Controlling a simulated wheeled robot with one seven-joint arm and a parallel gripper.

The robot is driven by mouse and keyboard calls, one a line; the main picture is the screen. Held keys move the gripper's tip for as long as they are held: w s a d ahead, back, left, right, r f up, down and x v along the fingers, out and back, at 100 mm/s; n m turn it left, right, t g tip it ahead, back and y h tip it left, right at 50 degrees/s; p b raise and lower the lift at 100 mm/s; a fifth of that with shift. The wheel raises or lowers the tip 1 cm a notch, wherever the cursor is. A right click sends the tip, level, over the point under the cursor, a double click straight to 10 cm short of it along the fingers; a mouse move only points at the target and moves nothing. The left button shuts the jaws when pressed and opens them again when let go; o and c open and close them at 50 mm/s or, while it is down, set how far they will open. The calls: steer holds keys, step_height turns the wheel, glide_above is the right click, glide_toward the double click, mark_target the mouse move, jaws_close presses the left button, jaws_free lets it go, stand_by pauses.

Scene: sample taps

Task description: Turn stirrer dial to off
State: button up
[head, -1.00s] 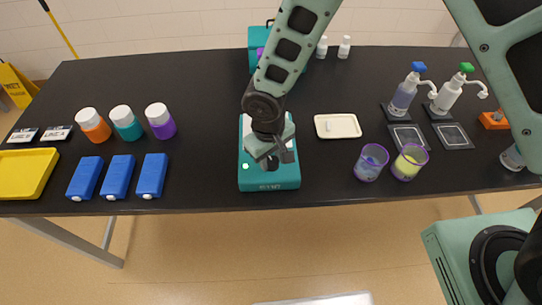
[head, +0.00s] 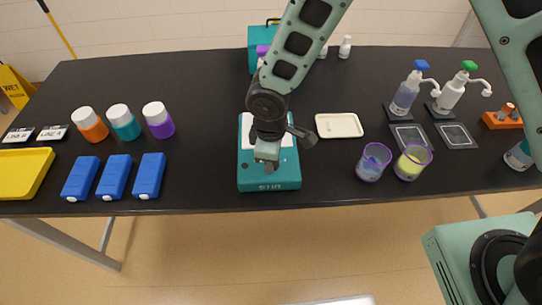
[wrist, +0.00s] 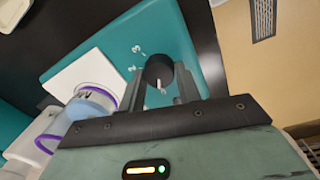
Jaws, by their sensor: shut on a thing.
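The stirrer (head: 270,183) is a teal box with a white top plate (head: 290,140), near the table's front edge. In the wrist view its teal top (wrist: 150,30) and white plate (wrist: 75,80) show. The black round dial (wrist: 158,70) has a pale pointer mark facing my gripper. My gripper (wrist: 160,88) has one finger on each side of the dial and is shut on it. In the head view my gripper (head: 268,163) hides the dial.
A purple-ringed vessel with blue contents (wrist: 92,100) stands close beside my gripper. A white tray (head: 338,125) and two beakers, one blue (head: 372,162) and one yellow (head: 412,162), are right of the stirrer. Blue boxes (head: 115,177) are left.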

steer(key=shift+n, duration=0.4)
steer(key=o, duration=1)
steer(key=shift+c, duration=0.2)
step_height(320, 180, up, 17)
steer(key=s+b, duration=0.1)
steer(key=shift+r+b, duration=0.2)
steer(key=shift+b, duration=0.1)
steer(key=shift+a, duration=0.1)
steer(key=s+d+r+m, duration=0.1)
steer(key=s+d+m, duration=0.3)
steer(key=s, duration=0.4)
steer(key=s+d+r+m, duration=0.1)
steer(key=s+d+m, duration=0.2)
steer(key=s+d, duration=0.3)
steer(key=s, duration=0.2)
steer(key=shift+s+d+m+g+y, duration=0.15)
steer(key=shift+s+m+g+y, duration=0.15)
steer(key=shift+s+m+y, duration=0.1)
